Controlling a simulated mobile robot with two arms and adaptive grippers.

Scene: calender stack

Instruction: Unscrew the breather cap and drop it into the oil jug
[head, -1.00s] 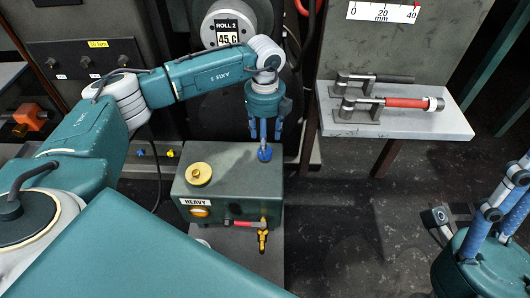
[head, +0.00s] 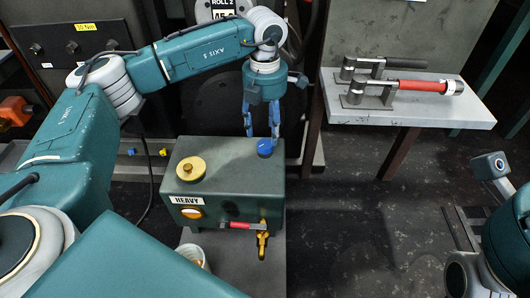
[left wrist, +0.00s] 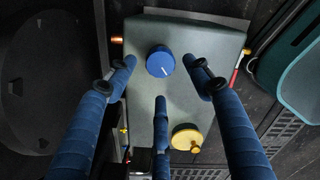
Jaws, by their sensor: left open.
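A green box (head: 225,180) labelled HEAVY carries a round blue cap (head: 265,147) at its back right corner and a yellow cap (head: 191,168) at its left. I cannot tell for sure which is the breather cap. My left gripper (head: 262,130) hangs over the blue cap, fingers pointing down, spread open. In the left wrist view the blue cap (left wrist: 160,62) sits between the three open fingers, apart from them; the yellow cap (left wrist: 187,138) is off to the lower right. A pale round container (head: 194,257) is partly hidden by my arm; I cannot tell if it is the oil jug.
A brass tap with a red lever (head: 261,238) sticks out of the box front. A grey shelf (head: 430,112) at the right holds two clamp-like tools, one with a red grip (head: 410,86). Dark floor lies clear right of the box.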

